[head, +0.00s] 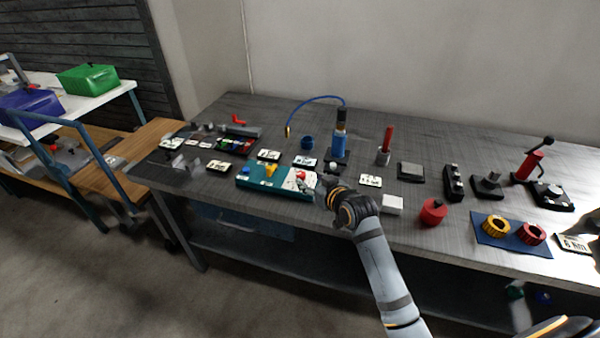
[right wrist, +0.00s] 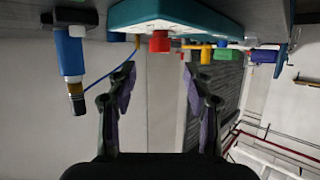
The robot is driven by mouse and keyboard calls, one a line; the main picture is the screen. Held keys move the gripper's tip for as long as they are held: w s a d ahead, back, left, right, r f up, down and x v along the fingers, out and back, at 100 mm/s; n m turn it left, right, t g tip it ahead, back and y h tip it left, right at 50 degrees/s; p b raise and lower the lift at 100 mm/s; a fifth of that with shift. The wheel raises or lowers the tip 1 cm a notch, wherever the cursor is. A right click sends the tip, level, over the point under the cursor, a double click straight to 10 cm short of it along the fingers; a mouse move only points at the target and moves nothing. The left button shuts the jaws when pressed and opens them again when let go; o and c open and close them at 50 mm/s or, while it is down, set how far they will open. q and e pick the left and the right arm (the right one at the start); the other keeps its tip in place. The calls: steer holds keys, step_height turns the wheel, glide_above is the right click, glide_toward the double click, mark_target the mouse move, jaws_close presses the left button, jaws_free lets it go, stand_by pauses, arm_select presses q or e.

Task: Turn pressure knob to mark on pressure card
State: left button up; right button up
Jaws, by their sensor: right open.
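A teal control panel (head: 262,186) lies near the front edge of the table. It carries a blue knob (head: 245,169), a yellow knob (head: 268,170) and a red knob (head: 301,175) on a white plate. Labels are too small to read, so I cannot tell which knob or card is for pressure. Small printed cards (head: 268,155) (head: 371,180) lie around the panel. My right gripper (head: 326,186) is just right of the red knob. In the right wrist view, upside down, my open right gripper (right wrist: 158,76) points at the red knob (right wrist: 159,41), apart from it. My left gripper is out of view.
A blue bottle-like tool (head: 339,144) with a hose stands behind the panel. A white block (head: 391,204) and a red round weight (head: 433,211) are right of my forearm. A blue mat (head: 512,243) with yellow and red rings lies farther right.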

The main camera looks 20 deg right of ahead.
mark_target(302, 175)
steer(key=x, duration=0.5)
steer(key=shift+f, duration=0.15)
steer(key=x, duration=0.3)
steer(key=shift+w+f, duration=0.15)
steer(key=shift+w, duration=0.1)
steer(key=shift+c, duration=0.2)
steer(key=shift+s, duration=0.1)
steer(key=c, duration=0.5)
jaws_close()
steer(key=shift+d+f+n+y+b, duration=0.1)
steer(key=shift+n+y+b, duration=0.5)
steer(key=shift+f+n+g+y+b, duration=0.15)
steer(key=shift+n+g+y+b, duration=0.35)
steer(key=shift+n+y+b, duration=0.5)
steer(key=shift+r+y+b, duration=0.2)
steer(key=shift+y+b, duration=0.2)
steer(key=shift+b, duration=0.15)
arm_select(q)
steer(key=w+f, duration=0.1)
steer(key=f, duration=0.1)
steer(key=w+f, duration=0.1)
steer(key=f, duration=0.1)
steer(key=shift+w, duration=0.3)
arm_select(e)
steer(key=shift+r, duration=0.1)
